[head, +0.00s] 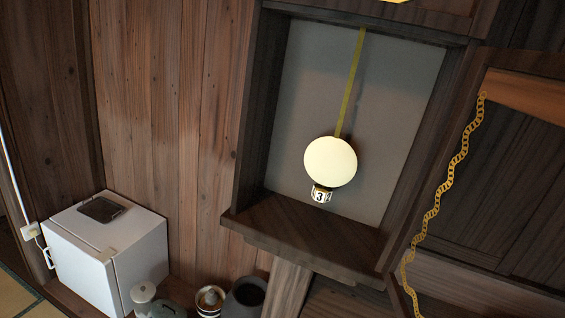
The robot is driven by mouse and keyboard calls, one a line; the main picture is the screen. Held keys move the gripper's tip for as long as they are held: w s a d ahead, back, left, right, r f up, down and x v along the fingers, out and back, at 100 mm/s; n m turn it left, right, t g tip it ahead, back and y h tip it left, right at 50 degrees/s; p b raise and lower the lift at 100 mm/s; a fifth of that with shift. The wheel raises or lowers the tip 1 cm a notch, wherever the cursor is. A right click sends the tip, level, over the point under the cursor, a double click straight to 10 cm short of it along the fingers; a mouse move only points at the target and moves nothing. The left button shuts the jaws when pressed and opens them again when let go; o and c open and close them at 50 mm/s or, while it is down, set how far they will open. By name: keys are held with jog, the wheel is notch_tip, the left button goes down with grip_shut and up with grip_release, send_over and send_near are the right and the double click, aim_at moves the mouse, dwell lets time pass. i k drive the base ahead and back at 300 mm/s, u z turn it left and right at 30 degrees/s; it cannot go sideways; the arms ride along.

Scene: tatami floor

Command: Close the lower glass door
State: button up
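The lower glass door (520,92) stands open at the right of a dark wooden clock case (252,110). Its brown frame runs out of the picture at the right, and a gold chain-like pattern (437,202) runs down its pane. Dark wood shows through the pane. The case's lower compartment is open to view, with a grey back panel (300,80). A pale round pendulum bob (330,162) hangs there on a yellow rod (350,85). A small tag reading 3 (320,195) sits just under the bob. My gripper is not in view.
A small white fridge (85,255) stands on the floor at lower left. Several pots and jars, including a dark pot (245,297), stand below the case. A wooden post (287,288) rises under the case. Plank wall (165,110) fills the left.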

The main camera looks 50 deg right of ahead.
aim_at(538, 97)
jog(key=u, duration=0.95)
jog(key=k, duration=1.45)
jog(key=z, duration=1.35)
jog(key=i, duration=0.5)
jog(key=u, duration=0.15)
